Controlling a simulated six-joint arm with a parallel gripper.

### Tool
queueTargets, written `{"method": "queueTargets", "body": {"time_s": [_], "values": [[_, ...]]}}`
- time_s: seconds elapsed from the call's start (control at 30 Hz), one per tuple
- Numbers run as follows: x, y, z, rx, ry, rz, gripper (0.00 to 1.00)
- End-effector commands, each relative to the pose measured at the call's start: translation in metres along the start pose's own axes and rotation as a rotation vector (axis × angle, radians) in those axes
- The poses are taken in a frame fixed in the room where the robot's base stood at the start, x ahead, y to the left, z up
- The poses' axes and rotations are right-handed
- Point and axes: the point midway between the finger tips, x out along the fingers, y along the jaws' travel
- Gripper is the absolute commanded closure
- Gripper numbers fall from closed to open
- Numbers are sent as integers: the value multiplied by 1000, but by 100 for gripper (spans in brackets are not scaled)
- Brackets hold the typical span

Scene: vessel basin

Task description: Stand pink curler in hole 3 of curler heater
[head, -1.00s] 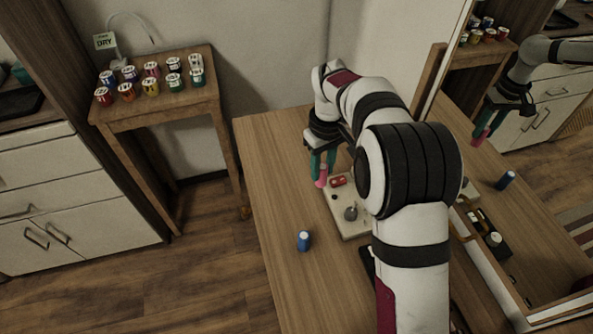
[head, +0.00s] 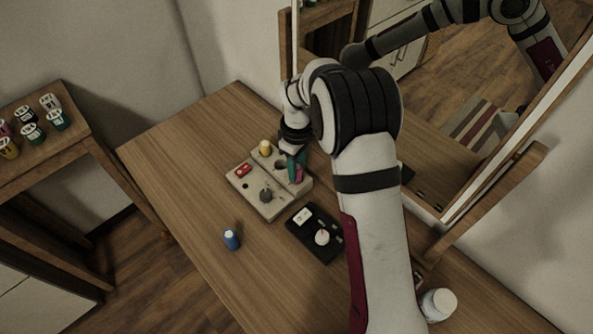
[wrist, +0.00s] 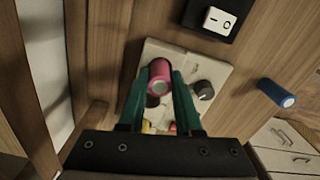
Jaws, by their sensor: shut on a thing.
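My gripper (head: 296,168) has teal fingers shut on the pink curler (head: 300,174). The curler also shows between the fingers in the wrist view (wrist: 160,76), with one end toward the camera. It is at the right part of the raised back strip of the beige curler heater (head: 277,207). I cannot tell whether its lower end is above the heater or inside a hole. A yellow curler (head: 265,147) stands at the strip's left end. A dark open hole (head: 281,165) lies between the two curlers. The heater carries a red switch (head: 243,171) and a grey knob (head: 266,195).
A blue curler (head: 231,240) stands on the table (head: 190,150) in front of the heater. A mirror rises behind. A side table (head: 75,150) with several jars is at left.

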Motion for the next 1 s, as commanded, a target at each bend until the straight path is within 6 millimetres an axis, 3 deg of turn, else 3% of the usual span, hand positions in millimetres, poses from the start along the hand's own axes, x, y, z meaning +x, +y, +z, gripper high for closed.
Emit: {"method": "queueTargets", "body": {"time_s": [0.1,0.43,0.47,0.6,0.87,1.0], "values": [[13,0,0,-1,1,1,100],[17,0,0,0,0,1,100],[16,0,0,0,1,1,62],[16,0,-1,0,1,1,37],[15,0,-1,-1,1,2,37],[-4,1,-1,0,4,4,37]]}}
